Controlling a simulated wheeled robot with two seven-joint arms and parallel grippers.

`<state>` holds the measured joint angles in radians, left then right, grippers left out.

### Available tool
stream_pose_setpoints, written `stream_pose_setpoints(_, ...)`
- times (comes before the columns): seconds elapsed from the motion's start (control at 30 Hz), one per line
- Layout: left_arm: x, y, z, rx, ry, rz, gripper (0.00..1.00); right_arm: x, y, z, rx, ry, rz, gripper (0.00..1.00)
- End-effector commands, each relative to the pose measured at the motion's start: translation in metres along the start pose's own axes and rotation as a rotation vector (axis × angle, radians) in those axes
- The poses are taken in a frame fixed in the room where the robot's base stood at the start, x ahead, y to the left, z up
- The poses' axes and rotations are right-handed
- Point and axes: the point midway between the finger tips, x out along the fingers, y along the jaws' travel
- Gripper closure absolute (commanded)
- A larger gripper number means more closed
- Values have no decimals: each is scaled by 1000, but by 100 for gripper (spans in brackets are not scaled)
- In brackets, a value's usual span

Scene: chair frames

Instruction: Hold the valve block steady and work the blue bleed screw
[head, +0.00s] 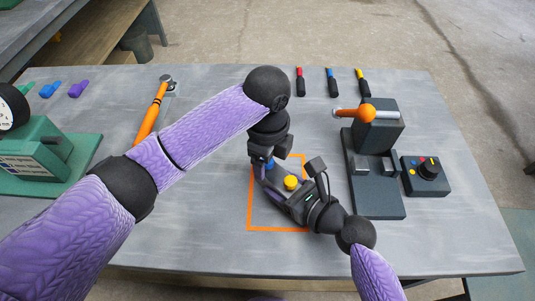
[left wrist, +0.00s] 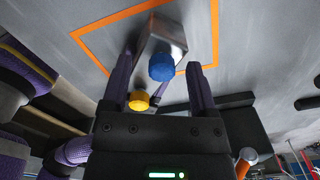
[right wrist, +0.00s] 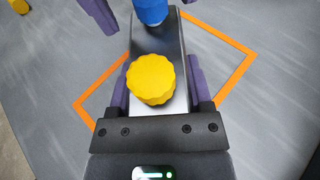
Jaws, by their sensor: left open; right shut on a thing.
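The grey metal valve block (right wrist: 150,38) lies inside the orange outline on the table. It carries a yellow knob (right wrist: 151,79) and, at one end, the blue bleed screw (right wrist: 150,10). My right gripper (right wrist: 158,92) is shut on the block, one finger along each side.
The orange outline (head: 249,208) surrounds the work spot. A dark fixture with an orange-knobbed lever (head: 377,128) and a control box (head: 425,176) stand at right. Several coloured-handled tools lie at the back.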

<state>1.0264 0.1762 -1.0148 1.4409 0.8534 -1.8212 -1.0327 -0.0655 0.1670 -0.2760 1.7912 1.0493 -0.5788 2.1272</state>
Motion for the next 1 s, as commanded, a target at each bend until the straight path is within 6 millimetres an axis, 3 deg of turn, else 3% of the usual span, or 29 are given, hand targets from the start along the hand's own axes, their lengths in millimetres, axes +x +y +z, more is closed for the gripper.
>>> stream_pose_setpoints(0.17,-12,-1,0,-1,1,-3,24,0,0,-3,0,7,1,100)
stream_pose_setpoints(0.4,-79,-1,1,1,-4,-8,24,0,0,-3,0,7,1,100)
stream_pose_setpoints(0.53,-106,0,1,0,-4,-5,24,0,0,-3,0,7,1,100)
stream_pose_setpoints(0.7,-120,1,0,1,-1,-1,24,0,0,-3,0,7,1,100)
stream_pose_setpoints(0.9,-120,1,0,0,0,0,24,0,0,-3,0,7,1,100)
stream_pose_setpoints(0.93,-120,1,0,0,0,0,24,0,0,-3,0,7,1,29)
stream_pose_setpoints(1.0,-120,1,0,0,0,0,24,0,0,-2,0,6,1,15)
